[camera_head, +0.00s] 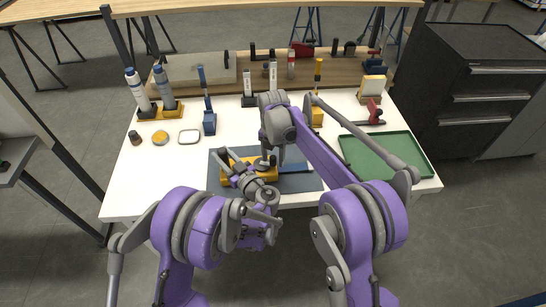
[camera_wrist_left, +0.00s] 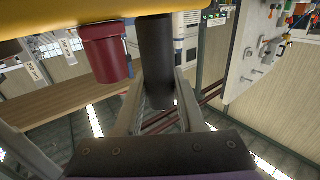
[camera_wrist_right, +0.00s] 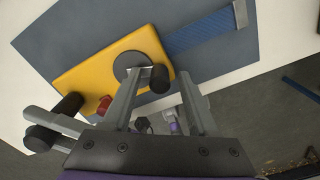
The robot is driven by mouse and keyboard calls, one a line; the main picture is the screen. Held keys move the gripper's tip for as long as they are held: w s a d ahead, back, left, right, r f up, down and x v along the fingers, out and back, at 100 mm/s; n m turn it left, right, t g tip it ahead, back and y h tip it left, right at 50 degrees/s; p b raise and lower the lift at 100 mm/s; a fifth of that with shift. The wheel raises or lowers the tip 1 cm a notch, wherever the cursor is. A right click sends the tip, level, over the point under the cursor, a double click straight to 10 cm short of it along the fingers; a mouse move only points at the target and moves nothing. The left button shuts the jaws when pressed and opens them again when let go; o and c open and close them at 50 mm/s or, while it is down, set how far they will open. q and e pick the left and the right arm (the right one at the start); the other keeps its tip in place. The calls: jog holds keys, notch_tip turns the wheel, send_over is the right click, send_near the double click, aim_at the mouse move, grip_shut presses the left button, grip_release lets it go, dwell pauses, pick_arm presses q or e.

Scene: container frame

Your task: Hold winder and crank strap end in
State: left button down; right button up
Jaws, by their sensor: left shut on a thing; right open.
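The yellow winder (camera_head: 266,176) lies on the dark blue mat (camera_head: 308,183). In the right wrist view it shows a round dark hub (camera_wrist_right: 128,62) and a crank knob (camera_wrist_right: 159,80). A blue strap (camera_wrist_right: 200,33) runs out from the winder to a metal end piece (camera_wrist_right: 240,13). My left gripper (camera_head: 230,168) is shut on the winder's black handle (camera_wrist_left: 156,55), beside a dark red knob (camera_wrist_left: 106,55). My right gripper (camera_wrist_right: 160,88) is open over the winder, its fingers on either side of the crank knob. Whether they touch it is not clear. My right arm partly hides the winder in the head view.
A green tray (camera_head: 414,173) lies at the right. Bottles (camera_head: 166,82), a tape roll (camera_head: 160,138) and a small tray (camera_head: 189,137) stand at the left. Tools in yellow and blue holders (camera_head: 209,122) stand behind the mat.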

grip_shut()
dwell(0.5)
jog(key=m, duration=0.1)
jog(key=s+m, duration=0.1)
jog(key=m, duration=0.2)
jog(key=shift+s+a+m, duration=0.2)
jog(key=shift+a+m, duration=0.2)
jog(key=m, duration=0.1)
jog(key=a+m, duration=0.1)
jog(key=m, duration=0.1)
jog(key=shift+s+m, duration=0.3)
jog(key=shift+s, duration=0.1)
jog(key=m, duration=0.1)
jog(key=a+m, duration=0.1)
jog(key=m, duration=0.2)
jog(key=shift+s+a, duration=0.15)
jog(key=shift+s, duration=0.1)
jog(key=shift+a+m, duration=0.35)
jog(key=shift+m, duration=0.85)
jog(key=shift+a+m, duration=0.35)
jog(key=shift+m, duration=0.85)
